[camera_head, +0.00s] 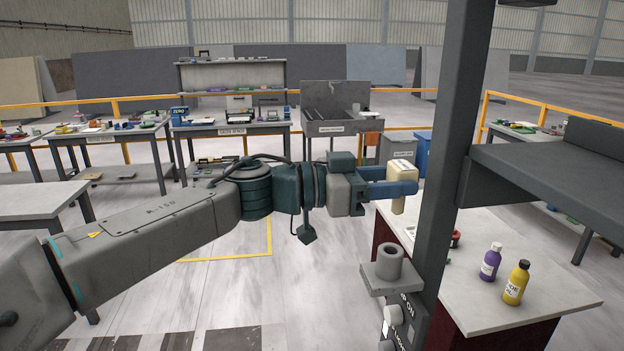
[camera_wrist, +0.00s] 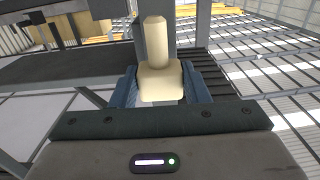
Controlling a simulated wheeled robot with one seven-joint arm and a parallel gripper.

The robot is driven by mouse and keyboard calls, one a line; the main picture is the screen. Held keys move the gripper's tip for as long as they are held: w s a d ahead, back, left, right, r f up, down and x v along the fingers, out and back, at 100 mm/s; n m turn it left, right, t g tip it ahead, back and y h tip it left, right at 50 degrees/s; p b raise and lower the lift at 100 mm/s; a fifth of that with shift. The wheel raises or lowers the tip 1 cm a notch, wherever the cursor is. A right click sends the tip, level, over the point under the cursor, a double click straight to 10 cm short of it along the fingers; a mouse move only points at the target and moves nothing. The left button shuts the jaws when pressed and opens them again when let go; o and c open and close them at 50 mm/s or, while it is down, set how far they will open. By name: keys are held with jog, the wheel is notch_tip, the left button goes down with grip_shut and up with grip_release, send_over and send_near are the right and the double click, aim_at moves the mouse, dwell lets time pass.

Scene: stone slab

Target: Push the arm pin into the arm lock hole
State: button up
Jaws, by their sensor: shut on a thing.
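My gripper (camera_head: 392,180) has blue fingers and is shut on a cream-coloured pin (camera_head: 402,173). In the wrist view the pin (camera_wrist: 157,52) has a round shaft and a wider block, and the blue fingers of my gripper (camera_wrist: 160,88) press on both sides of that block. In the head view its narrower end points down. A grey hollow cylinder (camera_head: 390,264), apparently the arm lock hole, stands upright on a small bracket at the dark post. The pin is above the cylinder in the picture and apart from it. The depth between them is hard to tell.
The dark upright post (camera_head: 447,150) and a grey horizontal beam (camera_head: 560,180) stand close on the right. A low table (camera_head: 470,300) behind the post carries a purple bottle (camera_head: 490,263) and a yellow bottle (camera_head: 516,284). Workbenches (camera_head: 230,128) line the back. Open floor lies between.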

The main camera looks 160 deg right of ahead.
jog(key=shift+f, duration=0.15)
jog(key=b, duration=0.7)
send_over(379, 251)
notch_tip(379, 251, down, 6)
jog(key=shift+s+a+r, duration=0.1)
jog(key=shift+s+r, duration=0.05)
jog(key=shift+r, duration=0.05)
jog(key=shift+b, duration=0.6)
dwell(1.4)
jog(key=shift+f+b, duration=2.85)
jog(key=shift+b, duration=0.05)
jog(key=o, duration=1.2)
jog(key=b+v, duration=0.3)
jog(key=v, duration=1)
jog(key=shift+w+d, duration=0.3)
